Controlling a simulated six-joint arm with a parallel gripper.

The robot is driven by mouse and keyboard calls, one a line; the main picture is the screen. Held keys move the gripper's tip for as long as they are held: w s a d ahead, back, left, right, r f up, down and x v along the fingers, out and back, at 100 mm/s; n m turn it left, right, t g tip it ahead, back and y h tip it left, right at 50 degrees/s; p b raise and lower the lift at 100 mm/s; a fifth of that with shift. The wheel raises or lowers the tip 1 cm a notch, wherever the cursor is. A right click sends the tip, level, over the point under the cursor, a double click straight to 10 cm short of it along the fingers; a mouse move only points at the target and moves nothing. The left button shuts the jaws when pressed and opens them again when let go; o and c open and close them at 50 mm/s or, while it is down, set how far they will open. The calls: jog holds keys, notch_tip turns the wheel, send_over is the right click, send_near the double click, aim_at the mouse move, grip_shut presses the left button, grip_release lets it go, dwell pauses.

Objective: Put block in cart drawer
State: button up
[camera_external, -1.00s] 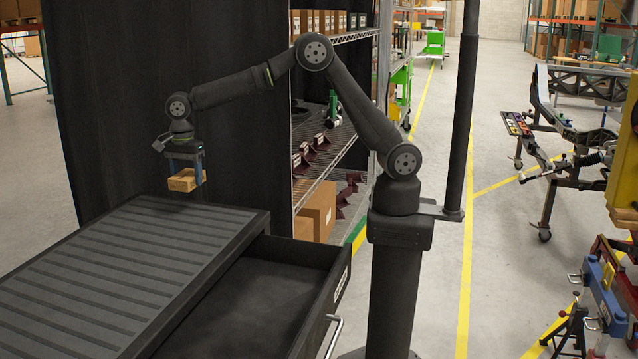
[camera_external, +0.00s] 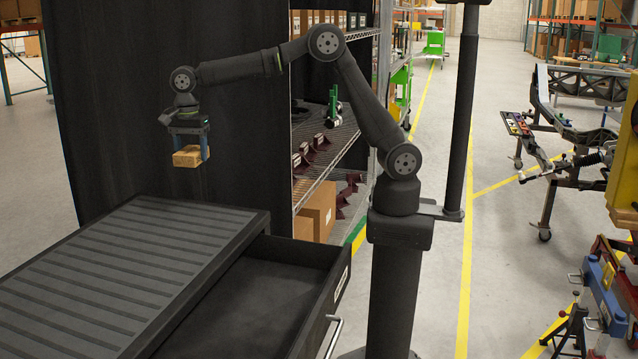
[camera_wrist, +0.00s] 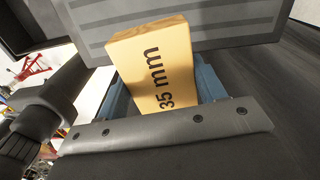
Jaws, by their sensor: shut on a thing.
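A tan wooden block (camera_external: 187,156) is held in my gripper (camera_external: 190,158), above the far end of the cart's ribbed top. The cart (camera_external: 110,262) is dark grey with a ribbed top. Its drawer (camera_external: 255,300) is pulled out toward the right and looks empty in the part that shows. The block is up and left of the drawer, apart from cart and drawer.
A black curtain (camera_external: 120,90) hangs behind the cart and my gripper. A wire shelf (camera_external: 325,150) with cardboard boxes and dark parts stands right of it. The drawer's front wall (camera_external: 325,290) carries a metal handle (camera_external: 333,335). The air above the drawer is clear.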

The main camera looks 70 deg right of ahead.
jog(key=s+a+n, duration=0.4)
jog(key=s+a, duration=0.3)
jog(key=a, duration=0.2)
jog(key=n, duration=1.3)
send_over(272, 321)
notch_tip(272, 321, down, 29)
jog(key=shift+f, duration=0.1)
jog(key=o, duration=1)
jog(key=shift+f, duration=0.1)
jog(key=shift+o, duration=0.2)
